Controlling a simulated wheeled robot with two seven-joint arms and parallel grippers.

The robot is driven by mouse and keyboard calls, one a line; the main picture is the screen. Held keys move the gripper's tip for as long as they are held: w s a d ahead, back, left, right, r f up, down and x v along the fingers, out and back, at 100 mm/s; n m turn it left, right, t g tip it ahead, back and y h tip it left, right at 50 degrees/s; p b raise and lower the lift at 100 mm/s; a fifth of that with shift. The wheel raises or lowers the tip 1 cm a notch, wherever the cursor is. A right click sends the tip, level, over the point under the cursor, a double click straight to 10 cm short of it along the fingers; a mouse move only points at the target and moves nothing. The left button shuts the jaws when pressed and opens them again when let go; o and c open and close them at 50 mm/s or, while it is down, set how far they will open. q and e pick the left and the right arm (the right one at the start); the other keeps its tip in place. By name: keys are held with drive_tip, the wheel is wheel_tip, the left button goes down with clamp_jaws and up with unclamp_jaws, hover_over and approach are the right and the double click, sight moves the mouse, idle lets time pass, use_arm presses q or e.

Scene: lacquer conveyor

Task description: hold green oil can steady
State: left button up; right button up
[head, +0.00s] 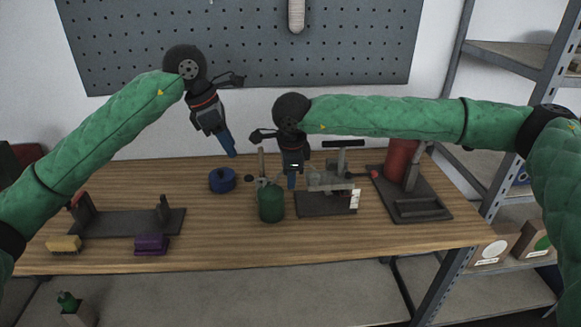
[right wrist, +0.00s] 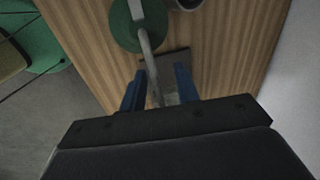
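The green oil can (head: 271,204) stands upright on the wooden table near its middle. In the right wrist view the can (right wrist: 122,28) shows from above, with a grey spout (right wrist: 150,58) running toward the gap between my fingers. My right gripper (head: 292,182) points down just behind and right of the can. In the right wrist view its blue fingers (right wrist: 158,88) are apart; I cannot tell whether the spout lies between them or below. My left gripper (head: 231,151) hangs above the table near a blue round container (head: 222,181); its finger gap cannot be made out.
A grey clamp-like device on a dark plate (head: 322,206) stands right of the can. A red cylinder (head: 399,160) stands on another dark base farther right. A purple block (head: 151,245), a yellow sponge-like block (head: 64,244) and a dark stand lie at left. The front-middle table is clear.

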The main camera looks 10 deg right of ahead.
drive_tip(key=shift+f, duration=0.15)
drive_tip(key=shift+c, duration=0.4)
clamp_jaws()
use_arm(q)
clamp_jaws()
idle(1.1)
